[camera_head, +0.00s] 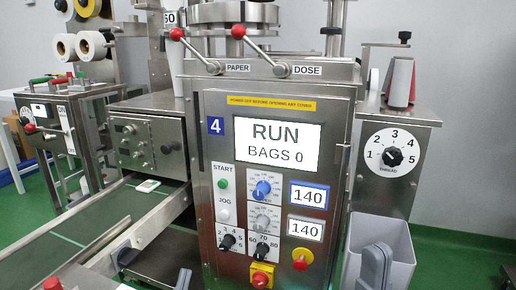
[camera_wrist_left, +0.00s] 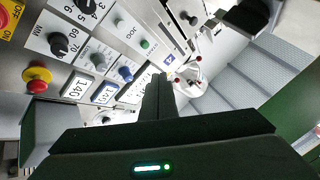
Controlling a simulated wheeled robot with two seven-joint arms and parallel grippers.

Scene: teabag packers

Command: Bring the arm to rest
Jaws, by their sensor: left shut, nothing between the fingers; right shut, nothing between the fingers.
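My left gripper (camera_head: 184,276) shows as a small dark tip at the bottom edge of the head view, in front of the lower machine panel. In the left wrist view its fingers (camera_wrist_left: 158,92) are shut with nothing between them, apart from the tilted control panel. My right gripper (camera_head: 376,262) is a dark grey shape at the lower right of the head view, in front of the grey bin (camera_head: 398,232). It is shut and empty. Most of both arms is out of view.
The packing machine (camera_head: 340,150) fills the centre, its screen (camera_head: 277,146) reading RUN, BAGS 0. Below are knobs, a yellow-red switch (camera_head: 262,275) and a red stop button (camera_head: 302,259). A green conveyor (camera_head: 90,222) with a small white piece (camera_head: 148,185) lies left. A thread dial (camera_head: 392,156) is right.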

